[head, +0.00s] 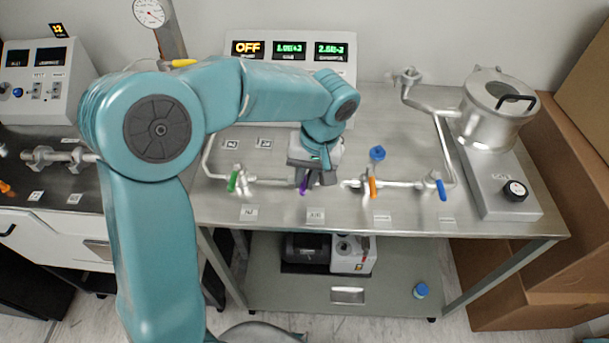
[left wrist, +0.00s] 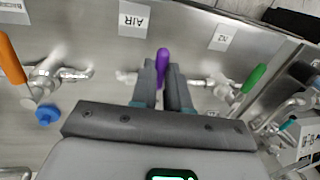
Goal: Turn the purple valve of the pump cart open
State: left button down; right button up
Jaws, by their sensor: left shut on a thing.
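The purple valve handle (head: 303,188) is on the pipe line along the front of the metal cart top (head: 420,205). It also shows in the left wrist view (left wrist: 162,60), between the fingers. My left gripper (head: 306,177) reaches down over it and is shut on it; in the left wrist view the fingers (left wrist: 166,84) press on both sides of the handle. The handle points toward the cart's front edge. Most of the valve body is hidden by my gripper. My right gripper is not in view.
A green valve handle (head: 233,181) is to the left, and orange (head: 372,187) and blue (head: 441,190) handles are to the right on the same line. A blue cap (head: 377,153) lies behind the orange one. A steel pot (head: 492,115) stands at the right.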

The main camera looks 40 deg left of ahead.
pick_arm(q)
jog(key=n, duration=0.1)
jog(key=w+d+n, duration=0.1)
jog(key=n, duration=0.2)
jog(key=shift+w+d+r+g+h, duration=0.1)
jog(key=shift+w+d+g+h, duration=0.05)
jog(key=shift+w+g+h, duration=0.2)
jog(key=shift+w+a+n+h+p, duration=0.1)
jog(key=shift+w+n+h+p, duration=0.65)
jog(key=shift+n, duration=1.5)
jog(key=shift+w+a+n+p, duration=0.1)
jog(key=shift+w+n+p, duration=0.25)
jog(key=shift+w+n, duration=1.45)
jog(key=shift+w+a+n+h+p, duration=0.1)
jog(key=shift+w+n+h+p, duration=0.4)
jog(key=shift+n, duration=2.25)
jog(key=c, duration=1.1)
grip_release()
